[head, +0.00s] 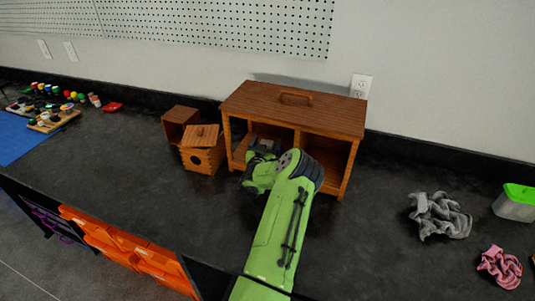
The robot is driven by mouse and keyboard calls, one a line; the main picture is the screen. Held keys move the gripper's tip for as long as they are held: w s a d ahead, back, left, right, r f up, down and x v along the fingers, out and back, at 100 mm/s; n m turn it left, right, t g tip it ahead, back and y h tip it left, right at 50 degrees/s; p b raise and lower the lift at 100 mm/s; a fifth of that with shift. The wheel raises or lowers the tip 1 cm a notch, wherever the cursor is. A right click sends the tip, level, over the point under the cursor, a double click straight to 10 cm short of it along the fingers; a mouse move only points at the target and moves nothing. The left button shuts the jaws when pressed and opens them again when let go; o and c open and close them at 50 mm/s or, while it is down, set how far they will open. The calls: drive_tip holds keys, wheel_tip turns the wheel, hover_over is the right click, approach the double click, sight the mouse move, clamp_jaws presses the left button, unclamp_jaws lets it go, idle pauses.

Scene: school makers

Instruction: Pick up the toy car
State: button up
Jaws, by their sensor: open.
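I cannot make out a toy car in the head view. My arm reaches from the bottom edge to a wooden two-compartment box with a top handle (335,112). My gripper (259,148) is at the open front of its left compartment. The gripper's dark end is small and partly hidden by the wrist. The arm and gripper hide much of that compartment's inside. The right compartment is partly covered by my wrist, and no car shows in its visible part.
A grey cloth (438,216), a pink cloth (499,267) and a green-lidded tub (515,208) lie at right. Paints (68,95) stand far left. The dark counter (376,235) is clear between.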

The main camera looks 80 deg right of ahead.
drive_tip(key=shift+r, duration=0.1)
drive_tip(key=c, duration=1.1)
